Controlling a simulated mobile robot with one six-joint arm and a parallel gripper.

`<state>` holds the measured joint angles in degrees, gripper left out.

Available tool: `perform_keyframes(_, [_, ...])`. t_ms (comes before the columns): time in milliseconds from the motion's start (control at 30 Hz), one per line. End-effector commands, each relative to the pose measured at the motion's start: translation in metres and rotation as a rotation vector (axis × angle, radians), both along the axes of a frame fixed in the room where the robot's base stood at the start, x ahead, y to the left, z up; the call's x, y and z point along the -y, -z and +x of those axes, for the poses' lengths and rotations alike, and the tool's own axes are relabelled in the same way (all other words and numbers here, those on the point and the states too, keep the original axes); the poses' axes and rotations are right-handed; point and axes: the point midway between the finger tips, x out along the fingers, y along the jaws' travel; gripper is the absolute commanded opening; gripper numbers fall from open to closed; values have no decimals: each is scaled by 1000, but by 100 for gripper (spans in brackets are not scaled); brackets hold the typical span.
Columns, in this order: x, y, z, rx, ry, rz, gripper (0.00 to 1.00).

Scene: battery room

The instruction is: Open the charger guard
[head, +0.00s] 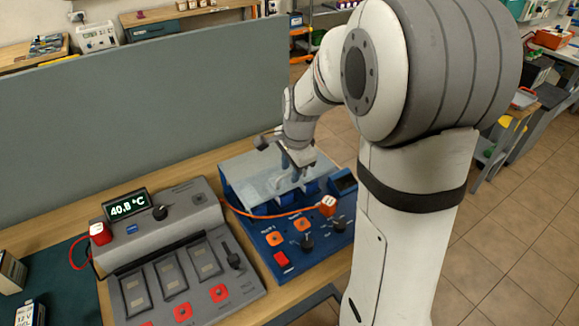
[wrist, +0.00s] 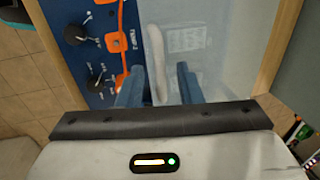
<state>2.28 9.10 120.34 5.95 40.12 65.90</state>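The blue charger (head: 306,238) stands on the wooden bench, right of a grey unit. Its clear charger guard (head: 250,178) lies over the rear part, looking lowered, and fills the middle and right of the wrist view (wrist: 215,60). My gripper (head: 297,170) is just above the guard. In the wrist view my gripper's two blue fingers (wrist: 160,82) are apart. A pale upright bar (wrist: 156,50), likely the guard's handle, shows between them. A gap shows at the right finger; contact is hard to tell. My arm covers part of the charger's right side in the head view.
The grey unit (head: 190,262) with a 40.8 °C display (head: 127,204) stands left of the charger. An orange cable (head: 262,216) runs across the charger's front to an orange plug (head: 328,205). A grey partition (head: 130,115) rises behind the bench.

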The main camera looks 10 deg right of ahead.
Motion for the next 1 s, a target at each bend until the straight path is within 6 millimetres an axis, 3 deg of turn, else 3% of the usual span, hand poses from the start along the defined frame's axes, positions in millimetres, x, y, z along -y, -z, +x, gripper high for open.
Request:
perform_keyframes(100, [0, 0, 0, 0, -1, 0, 33])
perform_keyframes(500, [-1, 0, 0, 0, -2, 0, 0])
perform_keyframes(1000, [-2, -1, 0, -1, -3, 0, 0])
